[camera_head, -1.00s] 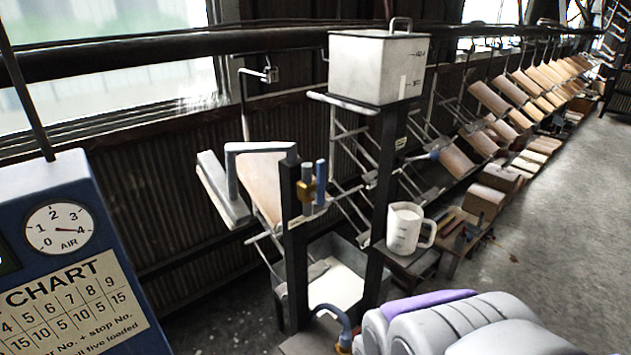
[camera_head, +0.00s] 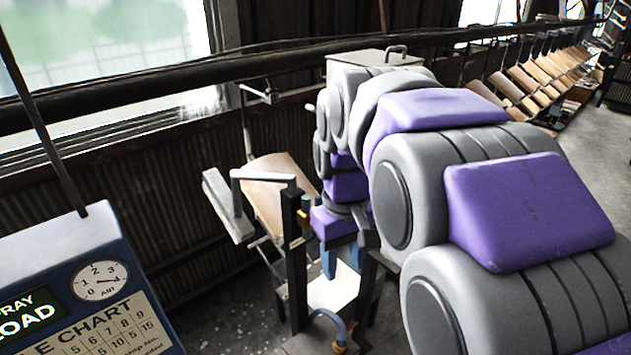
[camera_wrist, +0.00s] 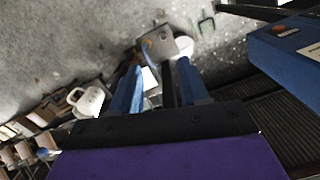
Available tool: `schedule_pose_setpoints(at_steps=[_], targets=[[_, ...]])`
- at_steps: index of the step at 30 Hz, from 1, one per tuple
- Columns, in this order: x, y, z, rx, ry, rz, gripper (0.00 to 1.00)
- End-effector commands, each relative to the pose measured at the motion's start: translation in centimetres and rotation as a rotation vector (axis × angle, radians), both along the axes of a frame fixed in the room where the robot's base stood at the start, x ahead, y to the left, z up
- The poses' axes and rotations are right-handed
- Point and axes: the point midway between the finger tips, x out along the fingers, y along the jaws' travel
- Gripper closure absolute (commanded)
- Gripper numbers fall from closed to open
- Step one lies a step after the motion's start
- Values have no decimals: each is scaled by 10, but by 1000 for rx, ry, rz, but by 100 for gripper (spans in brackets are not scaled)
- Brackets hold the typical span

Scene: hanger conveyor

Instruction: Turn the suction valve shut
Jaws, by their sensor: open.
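A small brass-coloured fitting (camera_head: 304,217) shows on the dark post (camera_head: 294,265). I cannot tell for sure whether it is the suction valve; my arm hides the area just right of it. Another yellow fitting (camera_head: 340,344) is at the foot of a blue hose (camera_head: 331,318) near the floor. My gripper (camera_head: 342,262) points down just right of the post, its two blue fingers apart and nothing seen held. In the wrist view the open gripper (camera_wrist: 160,66) has a dark post (camera_wrist: 167,83) showing between its fingers, and a grey base box (camera_wrist: 163,45) beyond the tips.
The blue control box (camera_head: 85,270) with chart and AIR gauge stands at left. A grey L-shaped bar (camera_head: 262,176) projects left from the post. A white jug (camera_wrist: 88,101) shows in the wrist view. A lidded tank (camera_head: 375,57) stands behind my arm; wooden pieces (camera_head: 530,85) hang at the right.

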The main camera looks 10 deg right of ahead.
Motion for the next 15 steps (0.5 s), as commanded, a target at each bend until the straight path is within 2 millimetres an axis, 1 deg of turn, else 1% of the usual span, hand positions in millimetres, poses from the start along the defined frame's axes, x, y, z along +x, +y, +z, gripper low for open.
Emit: schedule_pose_setpoints(at_steps=[1,6,8,9,12,15], targets=[[17,0,25,1,-6,19,55],[67,1,78,4,-27,90,55],[83,1,96,5,-37,116,55],[94,2,107,6,-43,133,55],[118,3,132,8,-53,176,55],[136,4,151,8,-64,212,55]])
